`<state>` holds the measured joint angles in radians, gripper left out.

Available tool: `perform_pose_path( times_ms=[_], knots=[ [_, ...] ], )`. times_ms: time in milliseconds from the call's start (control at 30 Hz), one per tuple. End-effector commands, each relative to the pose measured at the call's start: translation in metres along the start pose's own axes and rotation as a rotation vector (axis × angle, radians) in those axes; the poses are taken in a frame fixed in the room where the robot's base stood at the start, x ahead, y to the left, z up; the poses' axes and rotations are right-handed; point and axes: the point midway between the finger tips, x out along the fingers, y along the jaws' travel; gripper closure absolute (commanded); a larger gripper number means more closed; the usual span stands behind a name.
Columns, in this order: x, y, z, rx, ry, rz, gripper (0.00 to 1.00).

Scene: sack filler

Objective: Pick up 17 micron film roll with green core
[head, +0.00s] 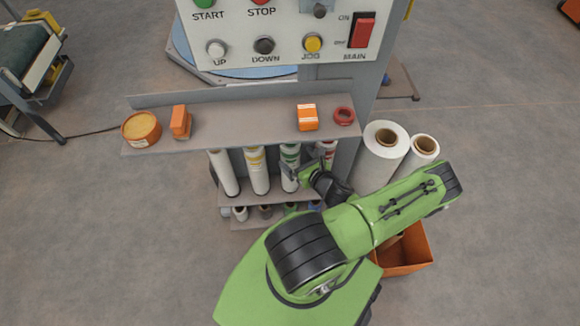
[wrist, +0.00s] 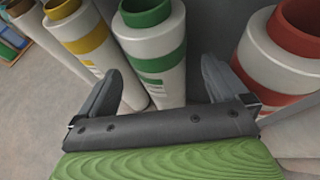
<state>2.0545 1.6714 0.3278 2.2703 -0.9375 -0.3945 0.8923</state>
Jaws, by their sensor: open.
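The film roll with the green core (wrist: 160,45) stands upright in the wrist view, white with green bands and a green rim at its top. In the head view it stands on the rack below the shelf (head: 290,163), between the yellow-banded roll and the red-banded roll. My gripper (wrist: 165,85) is open, with one finger to the left of the green-core roll and the other to its right. The roll's lower part is hidden by the gripper body in the wrist view. I cannot tell whether either finger touches it.
A yellow-core roll (wrist: 85,40) stands close on the left and a red-core roll (wrist: 285,60) close on the right. The upper shelf (head: 240,128) overhangs the rack. Large white rolls (head: 380,150) and an orange bin (head: 408,252) stand to the right.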

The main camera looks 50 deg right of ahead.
Motion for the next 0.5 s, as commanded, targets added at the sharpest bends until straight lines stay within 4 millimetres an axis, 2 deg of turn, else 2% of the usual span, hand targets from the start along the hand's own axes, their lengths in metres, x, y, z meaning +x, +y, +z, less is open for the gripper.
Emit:
perform_pose_path(
  times_ms=[267, 500],
  knots=[
    [0.048, 0.001, -0.004, -0.004, -0.001, 0.002, 0.00],
    [0.053, 0.000, -0.002, -0.001, 0.000, 0.000, 0.00]
  ],
)
